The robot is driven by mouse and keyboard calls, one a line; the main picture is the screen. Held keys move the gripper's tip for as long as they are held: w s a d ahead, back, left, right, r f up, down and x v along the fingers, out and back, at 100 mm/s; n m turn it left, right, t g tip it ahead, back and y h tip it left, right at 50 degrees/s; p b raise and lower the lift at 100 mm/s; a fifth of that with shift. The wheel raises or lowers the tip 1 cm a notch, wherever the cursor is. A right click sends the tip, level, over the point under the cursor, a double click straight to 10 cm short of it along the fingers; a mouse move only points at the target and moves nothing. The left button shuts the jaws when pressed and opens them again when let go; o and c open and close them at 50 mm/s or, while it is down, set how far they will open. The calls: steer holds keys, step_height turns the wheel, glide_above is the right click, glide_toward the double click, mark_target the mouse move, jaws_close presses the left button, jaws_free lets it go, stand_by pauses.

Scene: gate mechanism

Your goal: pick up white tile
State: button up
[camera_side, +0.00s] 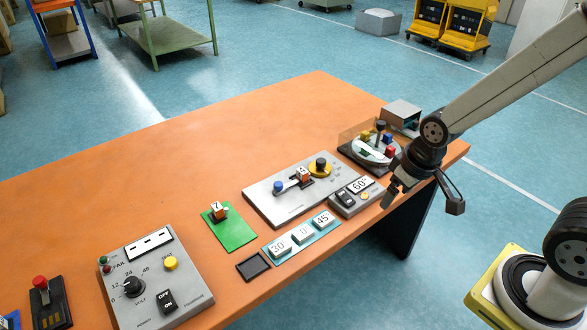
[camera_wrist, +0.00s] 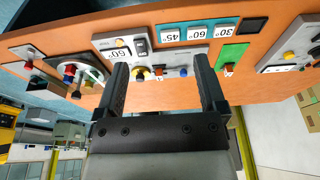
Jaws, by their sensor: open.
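Three white tiles with printed numbers lie in a row on a teal strip (camera_side: 268,251): a 30 tile (camera_side: 280,245), a middle tile (camera_side: 303,233) and a 45 tile (camera_side: 323,219). My gripper (camera_side: 390,197) is open and empty, raised near the table's right edge, right of the 60° tile. Its two fingers (camera_wrist: 160,65) stand wide apart in the wrist view.
A grey slider panel (camera_side: 280,205) lies behind the strip. A green mat (camera_side: 236,233) with a small block, an empty black tray (camera_side: 253,266) and a knob panel (camera_side: 190,292) are to the left. A round dial device (camera_side: 372,150) stands behind my gripper. The table's back left is clear.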

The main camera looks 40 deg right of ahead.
stand_by(0.3)
steer(key=m+g, duration=0.3)
steer(key=m, duration=1.5)
glide_above(303, 232)
steer(key=shift+s+d+f, duration=0.1)
steer(key=shift+f, duration=7.15)
steer(key=shift+f, duration=1.3)
steer(key=shift+f, duration=0.1)
steer(key=shift+f, duration=2.5)
